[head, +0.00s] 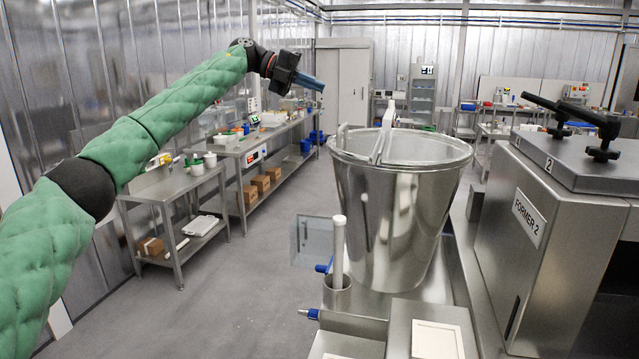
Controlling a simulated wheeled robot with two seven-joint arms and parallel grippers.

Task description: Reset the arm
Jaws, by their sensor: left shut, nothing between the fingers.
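My left arm, in a quilted green cover, reaches in from the left edge of the head view and rises to the upper middle. My left gripper (312,84) is at its end, with blue fingers pointing right and slightly down. It is shut and empty, held in the air clear of the benches and up and to the left of the large steel bucket (375,220). My right gripper is not in the view.
The steel bucket stands on a steel machine top, beside a box labelled FORMER 2 (529,217) with black clamp handles (592,118). A white-topped upright rod (338,250) stands in front of the bucket. Steel benches (175,185) line the left wall. The grey floor (240,290) between is open.

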